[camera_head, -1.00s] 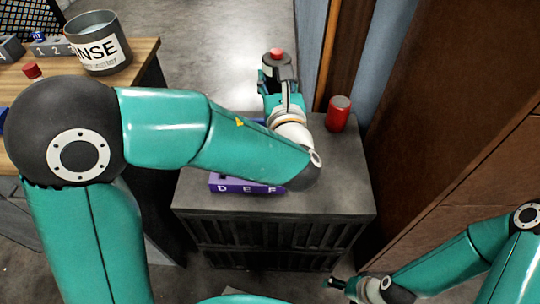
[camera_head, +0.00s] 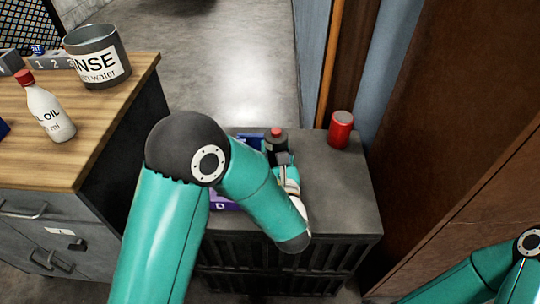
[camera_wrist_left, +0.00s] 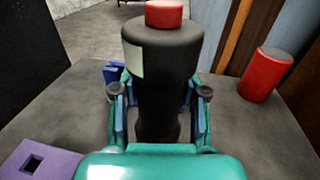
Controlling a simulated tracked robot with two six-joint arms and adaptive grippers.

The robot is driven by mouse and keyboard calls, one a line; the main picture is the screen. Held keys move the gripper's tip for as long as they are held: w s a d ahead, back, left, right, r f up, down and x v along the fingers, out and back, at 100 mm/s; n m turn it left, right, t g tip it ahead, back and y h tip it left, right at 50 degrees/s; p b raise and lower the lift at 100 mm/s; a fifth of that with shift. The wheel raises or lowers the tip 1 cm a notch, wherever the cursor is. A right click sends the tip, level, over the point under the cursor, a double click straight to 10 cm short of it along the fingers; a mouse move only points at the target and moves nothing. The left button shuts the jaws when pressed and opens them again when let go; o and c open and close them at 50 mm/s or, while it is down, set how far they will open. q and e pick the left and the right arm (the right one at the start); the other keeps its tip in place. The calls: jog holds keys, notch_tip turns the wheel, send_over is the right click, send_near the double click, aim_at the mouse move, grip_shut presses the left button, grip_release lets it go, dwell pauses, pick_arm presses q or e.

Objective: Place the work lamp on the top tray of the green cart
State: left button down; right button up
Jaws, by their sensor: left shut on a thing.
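My left gripper (camera_head: 281,160) is shut on a dark cylinder with a red top (camera_head: 276,144), above or on the grey cabinet's top (camera_head: 345,190). In the left wrist view the dark cylinder (camera_wrist_left: 163,58) stands upright between the fingers (camera_wrist_left: 161,115) and carries a pale patch. I cannot tell whether it is the work lamp, or whether its base touches the cabinet. No green cart is recognisable. My right gripper is out of view; only part of my right arm shows at the lower right.
A red can (camera_head: 340,130) stands at the cabinet's back right. A purple block (camera_head: 222,204) and a blue item (camera_head: 251,139) lie left of the gripper. The wooden bench (camera_head: 110,125) holds an oil bottle (camera_head: 48,108) and a rinse bucket (camera_head: 97,57). A brown panel (camera_head: 450,130) rises at right.

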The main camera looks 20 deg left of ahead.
pick_arm(q)
notch_tip(320, 180, down, 2)
jog(key=shift+f, duration=0.15)
jog(key=c, duration=1.1)
grip_release()
jog(key=shift+f, duration=0.1)
jog(key=o, duration=0.5)
